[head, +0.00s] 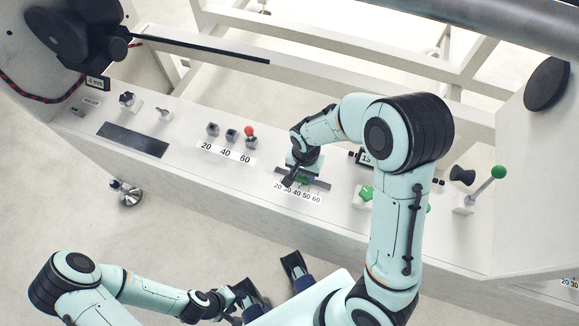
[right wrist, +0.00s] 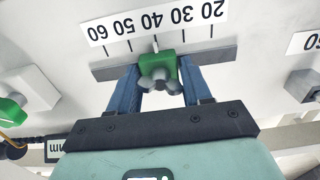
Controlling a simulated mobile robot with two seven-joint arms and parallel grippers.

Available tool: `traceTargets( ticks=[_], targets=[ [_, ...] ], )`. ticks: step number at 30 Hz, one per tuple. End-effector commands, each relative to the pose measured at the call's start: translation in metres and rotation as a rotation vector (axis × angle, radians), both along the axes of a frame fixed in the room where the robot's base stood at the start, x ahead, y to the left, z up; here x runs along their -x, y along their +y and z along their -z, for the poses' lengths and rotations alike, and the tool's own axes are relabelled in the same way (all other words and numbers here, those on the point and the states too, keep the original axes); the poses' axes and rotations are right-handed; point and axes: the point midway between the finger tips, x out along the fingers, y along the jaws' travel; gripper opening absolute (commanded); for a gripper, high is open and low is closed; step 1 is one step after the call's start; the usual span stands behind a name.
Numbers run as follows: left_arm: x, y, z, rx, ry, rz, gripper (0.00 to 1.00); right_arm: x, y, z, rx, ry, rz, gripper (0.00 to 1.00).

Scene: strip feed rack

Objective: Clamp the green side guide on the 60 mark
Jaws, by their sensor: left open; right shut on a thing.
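The green side guide (right wrist: 160,70) sits on a grey rail (right wrist: 222,54) under a printed scale (right wrist: 155,20), which appears upside down in the right wrist view. Its white pointer lines up with about the 40 mark; the 60 mark is further left there. My right gripper (right wrist: 160,84) is shut on the guide, one blue finger on each side. In the head view, my right gripper (head: 300,176) reaches down over the rail and partly hides the guide (head: 303,181); the scale (head: 298,192) shows in front. My left gripper (head: 268,285) is open and empty, low in the picture, away from the panel.
Left of the rail are several small grey knobs, a red-ball lever (head: 249,131) and another 20-40-60 scale (head: 226,153). Right of it are a green star knob (head: 366,193) and a green-ball lever (head: 498,172). A white frame beam (head: 330,75) runs behind the panel.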

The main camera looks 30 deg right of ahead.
Motion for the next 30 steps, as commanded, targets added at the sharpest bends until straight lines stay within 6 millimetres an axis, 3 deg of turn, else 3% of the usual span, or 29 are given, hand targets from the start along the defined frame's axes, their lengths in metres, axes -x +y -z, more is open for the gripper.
traceTargets(
  ticks=[6, 18, 19, 20, 30],
  targets=[
    [0.000, 0.000, -0.002, 0.001, 0.002, 0.001, 0.43, 0.036, -0.031, -0.001, 0.001, 0.001, 0.003, 0.00],
    [0.001, 0.000, -0.002, 0.000, 0.003, 0.001, 0.43, 0.043, -0.037, 0.000, 0.001, -0.001, 0.001, 0.00],
    [0.001, 0.000, -0.002, 0.000, 0.003, 0.001, 0.43, 0.043, -0.037, 0.000, 0.001, -0.001, 0.001, 0.55],
    [0.001, 0.000, -0.002, 0.000, 0.003, 0.001, 0.43, 0.043, -0.037, 0.000, 0.001, -0.001, 0.000, 0.65],
    [0.000, 0.000, -0.002, 0.000, 0.002, 0.001, 0.43, 0.043, -0.037, -0.002, 0.000, -0.001, 0.000, 0.68]
  ],
)
